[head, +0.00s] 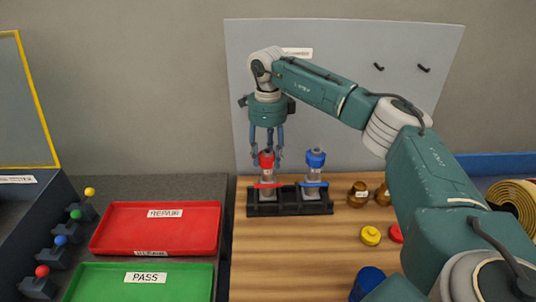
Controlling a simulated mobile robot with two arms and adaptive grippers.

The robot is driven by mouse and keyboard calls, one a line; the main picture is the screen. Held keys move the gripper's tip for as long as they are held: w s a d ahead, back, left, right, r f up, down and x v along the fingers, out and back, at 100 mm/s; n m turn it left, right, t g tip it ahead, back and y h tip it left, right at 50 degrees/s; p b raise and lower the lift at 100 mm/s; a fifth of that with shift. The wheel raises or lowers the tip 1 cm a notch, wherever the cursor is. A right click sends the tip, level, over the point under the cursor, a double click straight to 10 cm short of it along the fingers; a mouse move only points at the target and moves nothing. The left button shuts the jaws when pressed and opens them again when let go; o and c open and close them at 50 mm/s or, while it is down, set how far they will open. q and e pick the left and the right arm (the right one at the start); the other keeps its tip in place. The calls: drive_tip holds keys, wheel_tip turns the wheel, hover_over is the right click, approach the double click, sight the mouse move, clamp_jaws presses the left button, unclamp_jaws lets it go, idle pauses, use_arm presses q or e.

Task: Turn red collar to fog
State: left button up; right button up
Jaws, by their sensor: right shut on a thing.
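A spray bottle with a red collar (267,161) stands upright in the left place of a black rack (290,208). My right gripper (267,152) comes down from above with its fingers around the red collar and is shut on it. The fingers partly hide the top of the red collar. A second bottle with a blue collar (315,158) stands beside it in the rack, apart from the gripper. Any marking for fog on the collar is too small to make out. My left gripper is not in view.
A red tray (110,236) marked REPAIR and a green tray (90,281) marked PASS lie at left. Brown jars (358,195), a yellow cap (370,236), a red cap (396,233) and a blue cup (368,281) are right of the rack. Wood before the rack is clear.

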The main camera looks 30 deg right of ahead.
drive_tip(key=n, duration=0.5)
drive_tip(key=shift+n, duration=0.3)
drive_tip(key=n, duration=0.5)
drive_tip(key=shift+n, duration=0.4)
drive_tip(key=o, duration=1.2)
wheel_tip(320, 180, up, 12)
drive_tip(key=shift+r, duration=0.1)
